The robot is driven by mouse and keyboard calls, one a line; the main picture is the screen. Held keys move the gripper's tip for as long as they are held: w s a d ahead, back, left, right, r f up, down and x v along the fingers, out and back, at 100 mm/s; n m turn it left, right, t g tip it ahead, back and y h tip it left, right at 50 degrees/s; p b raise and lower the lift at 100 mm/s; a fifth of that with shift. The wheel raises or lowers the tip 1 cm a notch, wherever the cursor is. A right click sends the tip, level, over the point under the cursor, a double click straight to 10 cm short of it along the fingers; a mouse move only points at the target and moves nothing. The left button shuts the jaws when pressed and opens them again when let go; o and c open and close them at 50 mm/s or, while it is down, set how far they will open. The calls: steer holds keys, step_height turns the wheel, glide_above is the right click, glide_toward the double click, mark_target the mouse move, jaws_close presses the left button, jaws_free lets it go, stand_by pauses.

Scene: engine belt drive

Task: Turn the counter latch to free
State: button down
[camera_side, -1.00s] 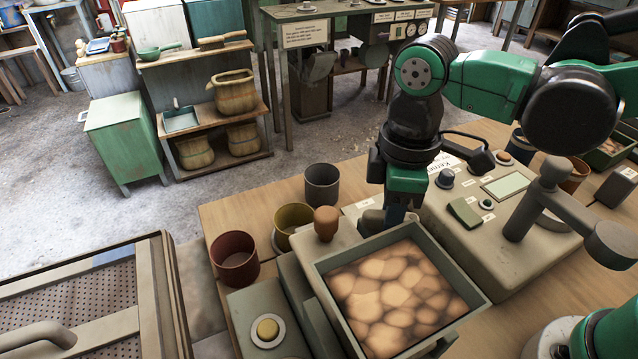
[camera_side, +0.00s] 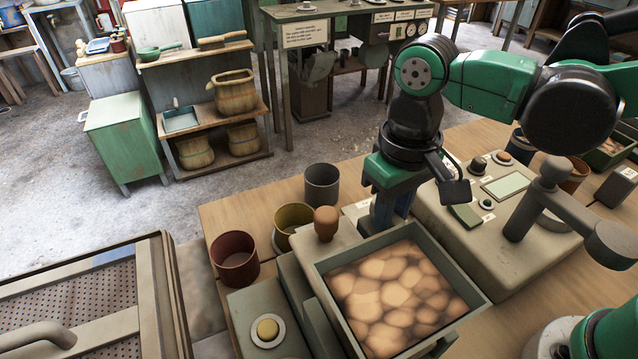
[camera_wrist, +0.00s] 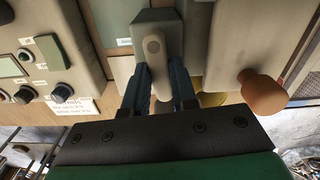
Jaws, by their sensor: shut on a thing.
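The counter latch is a pale grey rounded lever (camera_wrist: 153,45) on a grey block (camera_wrist: 170,22) in the wrist view. My gripper (camera_wrist: 157,72) has its two blue fingers on either side of the lever's near end, shut on it. In the side view my gripper (camera_side: 375,222) points down between the control panel (camera_side: 450,230) and the brown-knobbed unit. There the latch is hidden behind my gripper and the tray's rim. Small labels sit near the block, but their text is too small to read.
A tray (camera_side: 478,297) with a brown, rounded-patterned surface stands close in front of my gripper. An orange-brown knob (camera_side: 326,222) rises just left, also in the wrist view (camera_wrist: 262,93). Several cups, including a dark one (camera_side: 322,185), stand behind. A lever post (camera_side: 535,200) stands right.

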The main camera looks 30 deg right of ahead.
steer(key=shift+m, duration=0.6)
steer(key=c, duration=0.7)
jaws_free()
steer(key=shift+r, duration=2.85)
